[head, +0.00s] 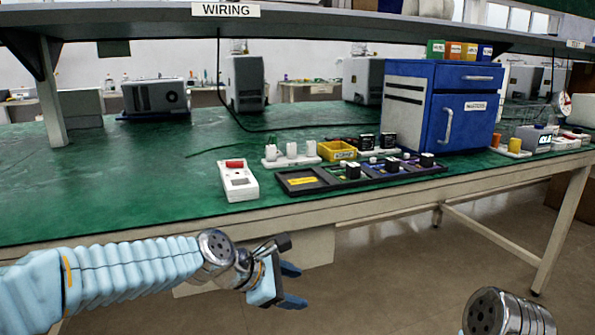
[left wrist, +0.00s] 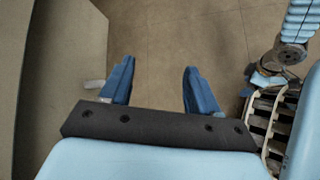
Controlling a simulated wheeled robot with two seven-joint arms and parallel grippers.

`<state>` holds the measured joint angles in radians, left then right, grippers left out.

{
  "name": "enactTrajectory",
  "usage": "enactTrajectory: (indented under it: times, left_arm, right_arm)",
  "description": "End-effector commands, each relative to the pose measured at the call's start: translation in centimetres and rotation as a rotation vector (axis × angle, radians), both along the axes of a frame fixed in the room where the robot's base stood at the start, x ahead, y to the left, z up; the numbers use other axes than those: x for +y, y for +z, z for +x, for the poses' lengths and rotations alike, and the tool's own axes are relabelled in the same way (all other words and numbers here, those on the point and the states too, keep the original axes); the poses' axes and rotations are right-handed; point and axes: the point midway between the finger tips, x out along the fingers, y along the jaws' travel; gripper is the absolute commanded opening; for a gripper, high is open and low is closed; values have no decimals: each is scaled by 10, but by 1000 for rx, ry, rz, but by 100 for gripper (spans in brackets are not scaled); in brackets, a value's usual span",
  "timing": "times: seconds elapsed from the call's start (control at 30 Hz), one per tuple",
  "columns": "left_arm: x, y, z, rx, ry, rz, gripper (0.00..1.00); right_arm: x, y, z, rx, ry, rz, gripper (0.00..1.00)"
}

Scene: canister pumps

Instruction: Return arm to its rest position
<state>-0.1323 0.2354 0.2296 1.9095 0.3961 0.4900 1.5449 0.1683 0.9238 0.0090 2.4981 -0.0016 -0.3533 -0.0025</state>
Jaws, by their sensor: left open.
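My left gripper (head: 291,285) hangs in front of the table's front edge, below the tabletop, with its blue fingers pointing right in the head view. In the left wrist view the gripper (left wrist: 158,88) is open, with its two blue fingers apart and only floor between them. It holds nothing. My left arm comes in from the left in light blue segments. A metal joint of my right arm shows at the bottom right of the head view. The right gripper's fingers are not in the head view, and I cannot make out their state in the left wrist view.
A green-topped table (head: 130,200) carries a white device with a red switch (head: 238,181), a black tray (head: 310,181), a yellow bin (head: 337,150) and a blue cabinet (head: 445,105). A shelf (head: 330,24) runs above. Open floor (head: 400,270) lies right of the left gripper.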

Motion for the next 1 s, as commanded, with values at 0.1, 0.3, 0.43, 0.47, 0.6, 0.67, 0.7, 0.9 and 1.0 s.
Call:
enactTrajectory:
  times: [0.1, 0.3, 0.43, 0.47, 0.6, 0.67, 0.7, 0.9, 1.0]
  left_arm:
    - [26, -99, 3, -55, -131, 208, 61]
    - [73, -254, -58, -183, -544, 529, 61]
    - [94, -318, -126, -273, -859, 636, 61]
    - [97, -327, -141, -295, -923, 649, 61]
    - [104, -352, -191, -381, -1137, 671, 61]
    - [104, -352, -191, -381, -1137, 671, 61]
    - [104, -352, -191, -381, -1137, 671, 61]
    - [104, -352, -191, -381, -1137, 671, 61]
    - [104, -352, -191, -381, -1137, 671, 61]
  right_arm:
    - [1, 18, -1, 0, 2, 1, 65]
    - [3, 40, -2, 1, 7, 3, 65]
    - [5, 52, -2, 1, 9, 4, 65]
    - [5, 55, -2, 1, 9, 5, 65]
    - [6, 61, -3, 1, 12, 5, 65]
    - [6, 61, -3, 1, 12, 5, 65]
    - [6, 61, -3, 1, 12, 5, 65]
    - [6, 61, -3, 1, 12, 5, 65]
    - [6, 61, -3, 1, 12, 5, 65]
